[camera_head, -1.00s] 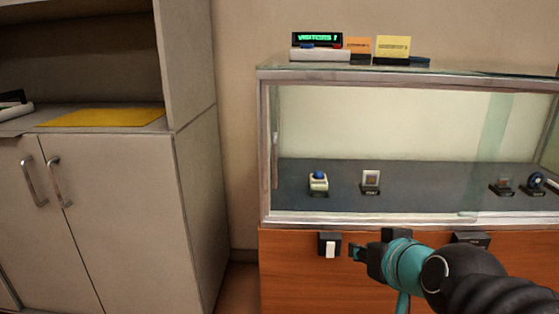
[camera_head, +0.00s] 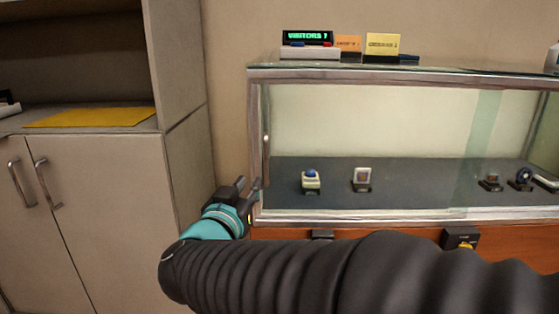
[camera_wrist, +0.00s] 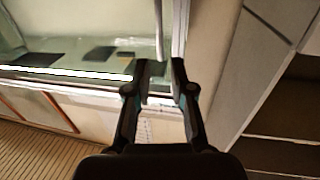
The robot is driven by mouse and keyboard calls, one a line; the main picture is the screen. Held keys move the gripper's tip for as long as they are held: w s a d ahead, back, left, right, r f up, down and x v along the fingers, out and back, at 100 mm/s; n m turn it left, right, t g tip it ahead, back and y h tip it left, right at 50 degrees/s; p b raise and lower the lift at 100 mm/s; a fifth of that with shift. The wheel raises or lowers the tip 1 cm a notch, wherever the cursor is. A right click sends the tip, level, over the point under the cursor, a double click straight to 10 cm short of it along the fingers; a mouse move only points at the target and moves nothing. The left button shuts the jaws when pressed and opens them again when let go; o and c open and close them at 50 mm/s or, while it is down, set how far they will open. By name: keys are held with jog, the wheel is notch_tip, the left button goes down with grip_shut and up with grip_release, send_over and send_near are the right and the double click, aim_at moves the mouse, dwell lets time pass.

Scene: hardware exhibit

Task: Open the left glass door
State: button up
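The left glass door (camera_head: 400,125) is a clear pane in the front of the display case and looks shut. Its slim vertical handle (camera_head: 266,140) is at the pane's left edge, by the metal frame. My gripper (camera_head: 249,185) is at the case's lower left corner, below the handle in the picture. In the wrist view, my gripper (camera_wrist: 161,70) has its two dark fingers apart with nothing between them. The handle (camera_wrist: 158,30) runs down towards the gap between the fingertips. I cannot tell whether they touch it.
A grey cabinet (camera_head: 185,180) stands close left of my gripper. Small exhibits, such as one with a blue ball (camera_head: 311,182), sit inside the case. A green-lit display (camera_head: 307,37) and cards stand on top. My arm covers much of the wooden base (camera_head: 400,231).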

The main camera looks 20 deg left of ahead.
aim_at(265, 161)
jog(key=w, duration=1.3)
jog(key=shift+w+a, duration=0.25)
jog(key=shift+c, duration=0.3)
grip_shut()
